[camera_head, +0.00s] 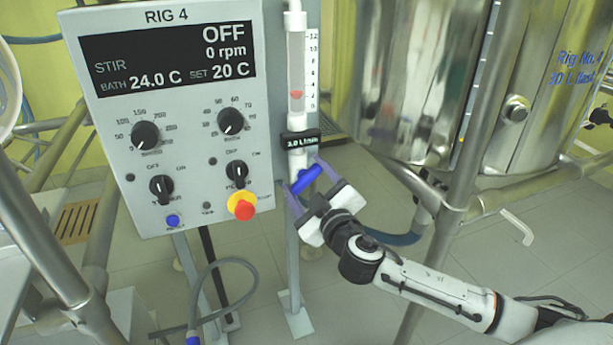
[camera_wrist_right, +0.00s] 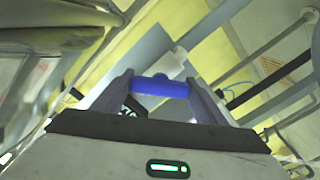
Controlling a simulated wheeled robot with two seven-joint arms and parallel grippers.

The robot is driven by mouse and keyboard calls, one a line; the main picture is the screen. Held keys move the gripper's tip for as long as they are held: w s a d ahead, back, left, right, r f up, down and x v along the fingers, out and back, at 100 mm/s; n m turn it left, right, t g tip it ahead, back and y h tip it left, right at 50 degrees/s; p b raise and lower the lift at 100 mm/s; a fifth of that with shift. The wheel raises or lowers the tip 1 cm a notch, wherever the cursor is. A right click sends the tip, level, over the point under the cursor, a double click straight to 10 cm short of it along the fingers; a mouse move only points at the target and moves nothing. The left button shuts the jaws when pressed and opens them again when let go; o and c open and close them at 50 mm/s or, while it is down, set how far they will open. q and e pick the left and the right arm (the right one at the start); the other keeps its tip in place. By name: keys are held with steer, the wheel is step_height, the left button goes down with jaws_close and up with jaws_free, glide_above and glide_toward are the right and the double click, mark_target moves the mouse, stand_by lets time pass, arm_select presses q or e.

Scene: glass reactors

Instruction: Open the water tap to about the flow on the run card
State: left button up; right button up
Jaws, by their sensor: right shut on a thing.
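The water tap has a blue handle (camera_head: 306,180) below a clear flow meter tube (camera_head: 296,70). A red float (camera_head: 296,94) sits in the tube, around the 3 mark by the scale beside it. A small black display (camera_head: 301,140) under the tube appears to read 3.0 L/min. My right gripper (camera_head: 302,179) is shut on the blue handle, which sits tilted in the head view. In the right wrist view the blue handle (camera_wrist_right: 160,87) spans between the two fingers. My left gripper is not in view. The run card is not recognisable in these frames.
The RIG 4 control panel (camera_head: 172,110) stands left of the tube, reading OFF, 0 rpm, bath 24.0 C, set 20 C. A red stop button (camera_head: 243,210) is near my right gripper. A large shiny vessel (camera_head: 420,80) and steel frame poles stand at the right.

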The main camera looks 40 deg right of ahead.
steer(key=shift+r+n, duration=0.1)
steer(key=shift+n, duration=0.7)
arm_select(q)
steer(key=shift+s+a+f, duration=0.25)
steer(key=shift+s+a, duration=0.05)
arm_select(e)
steer(key=o, duration=1.1)
steer(key=shift+c, duration=0.2)
steer(key=shift+s, duration=0.1)
